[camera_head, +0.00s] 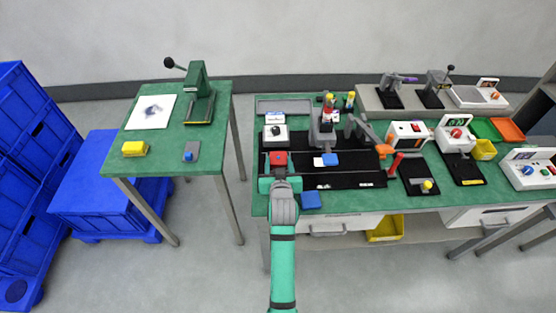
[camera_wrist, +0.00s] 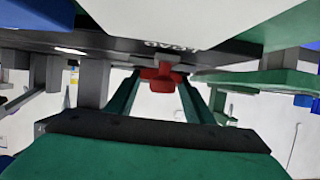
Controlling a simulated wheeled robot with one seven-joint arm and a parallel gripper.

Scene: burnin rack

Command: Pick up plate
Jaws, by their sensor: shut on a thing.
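My gripper (camera_head: 279,171) is at the left end of the black mat on the right-hand green bench. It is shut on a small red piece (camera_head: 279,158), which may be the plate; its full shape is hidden. In the wrist view the red piece (camera_wrist: 162,74) shows between the two fingers of my gripper (camera_wrist: 163,82), close against a dark surface (camera_wrist: 110,47). I cannot tell whether it touches that surface.
A blue block (camera_head: 311,200) lies just right of my gripper at the bench edge. A clamp post (camera_head: 322,130) and a blue-and-white piece (camera_head: 327,160) are to the right.

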